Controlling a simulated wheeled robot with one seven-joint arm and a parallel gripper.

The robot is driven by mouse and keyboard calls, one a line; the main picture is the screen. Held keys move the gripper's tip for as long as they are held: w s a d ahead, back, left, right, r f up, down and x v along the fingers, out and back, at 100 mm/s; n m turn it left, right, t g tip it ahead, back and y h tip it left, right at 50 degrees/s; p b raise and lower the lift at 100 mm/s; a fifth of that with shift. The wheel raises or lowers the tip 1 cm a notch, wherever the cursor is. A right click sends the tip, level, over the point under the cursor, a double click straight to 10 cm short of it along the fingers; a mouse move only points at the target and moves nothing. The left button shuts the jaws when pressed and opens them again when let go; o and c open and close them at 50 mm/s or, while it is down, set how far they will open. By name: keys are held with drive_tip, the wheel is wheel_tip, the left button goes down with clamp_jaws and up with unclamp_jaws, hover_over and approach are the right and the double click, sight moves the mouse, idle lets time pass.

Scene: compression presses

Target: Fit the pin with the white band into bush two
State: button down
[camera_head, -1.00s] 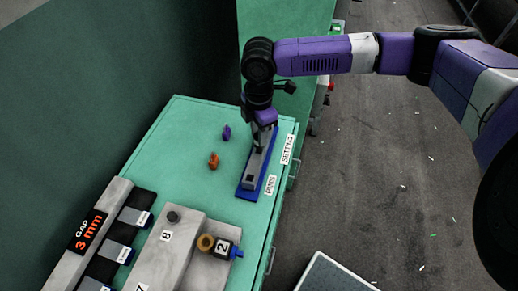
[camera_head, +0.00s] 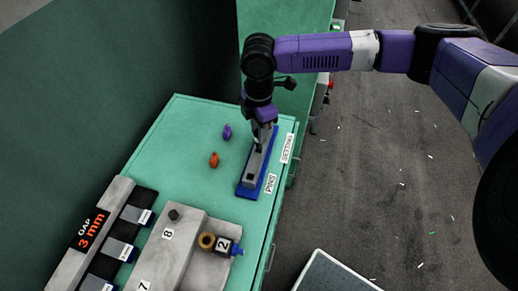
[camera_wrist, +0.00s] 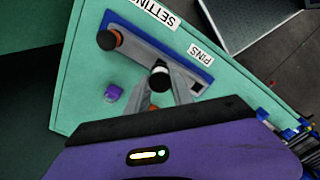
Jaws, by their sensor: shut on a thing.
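The pin with the white band (camera_wrist: 160,77) stands at the grey pin rack in the wrist view, with a dark body and a white top. My gripper (camera_wrist: 162,84) is shut on it; in the head view my gripper (camera_head: 259,142) points down over the rack's middle. I cannot tell whether the pin is still seated in its hole. The grey rack (camera_head: 251,177) lies on a blue base. Bush two, a bronze ring (camera_head: 207,241), sits in the grey block beside the label 2, with a blue knob at its right.
Another pin, dark with an orange band (camera_wrist: 108,38), stands at the rack's other end. An orange piece (camera_head: 213,160) and a purple piece (camera_head: 227,132) lie loose left of the rack. The green top between is clear.

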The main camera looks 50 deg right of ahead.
drive_tip(key=shift+r+p, duration=1.8)
drive_tip(key=shift+r, duration=0.2)
